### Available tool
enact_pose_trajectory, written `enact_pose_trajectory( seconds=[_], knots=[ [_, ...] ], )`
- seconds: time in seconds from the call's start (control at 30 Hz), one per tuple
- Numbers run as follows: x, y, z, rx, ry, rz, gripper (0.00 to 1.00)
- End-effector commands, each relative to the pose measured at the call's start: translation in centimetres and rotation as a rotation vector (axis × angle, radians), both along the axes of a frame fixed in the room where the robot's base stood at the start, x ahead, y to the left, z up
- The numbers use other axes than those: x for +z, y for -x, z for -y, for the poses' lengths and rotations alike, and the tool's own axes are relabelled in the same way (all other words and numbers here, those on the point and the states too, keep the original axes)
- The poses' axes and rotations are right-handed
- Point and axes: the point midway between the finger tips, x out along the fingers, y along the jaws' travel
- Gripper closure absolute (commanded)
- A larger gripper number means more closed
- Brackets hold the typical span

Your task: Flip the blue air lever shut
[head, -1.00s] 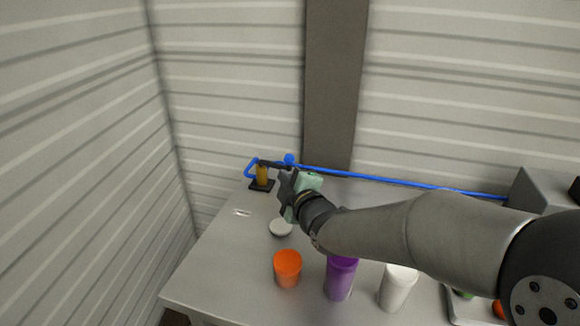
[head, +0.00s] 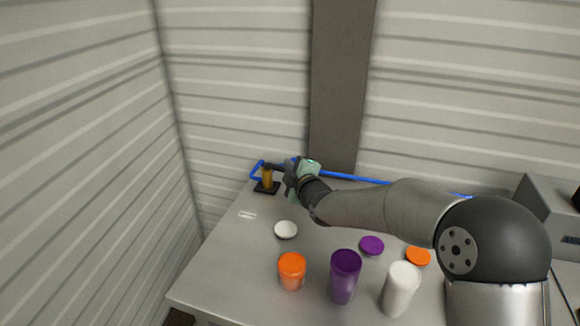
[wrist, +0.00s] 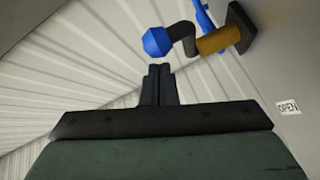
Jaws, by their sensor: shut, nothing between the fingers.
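The air valve has a brass body (head: 267,177) on a black base at the table's back left corner. In the wrist view its brass body (wrist: 218,41) joins a dark bent arm (wrist: 183,38) that ends in a blue knob (wrist: 158,42). In the head view my gripper (head: 288,171) is beside the valve and mostly covers the knob. In the wrist view my gripper (wrist: 160,70) has its fingers shut and empty, with the tips just short of the knob. I cannot tell whether they touch it.
A blue hose (head: 340,175) runs along the back wall. An OPEN label (wrist: 288,108) lies near the valve. A white lid (head: 285,230), an orange jar (head: 291,271), a purple jar (head: 344,276) and a white jar (head: 400,288) stand nearer the front. A grey box (head: 548,210) is at right.

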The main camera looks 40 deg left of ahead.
Motion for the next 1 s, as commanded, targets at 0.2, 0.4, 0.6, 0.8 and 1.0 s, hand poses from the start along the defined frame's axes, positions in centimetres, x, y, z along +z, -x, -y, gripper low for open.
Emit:
enact_pose_trajectory(
  seconds=[0.2, 0.4, 0.6, 0.8, 1.0],
  knots=[
    [-0.1, 0.0, 0.0, 0.0, 0.0, 0.0, 1.0],
    [-0.7, -1.1, 0.2, 0.0, -0.002, 0.003, 1.0],
    [-0.3, -2.2, 0.3, -0.001, 0.0, 0.0, 1.0],
    [0.0, -2.4, 0.4, -0.003, 0.001, 0.0, 1.0],
    [0.0, -2.3, 0.5, -0.004, 0.0, 0.001, 1.0]
  ],
)
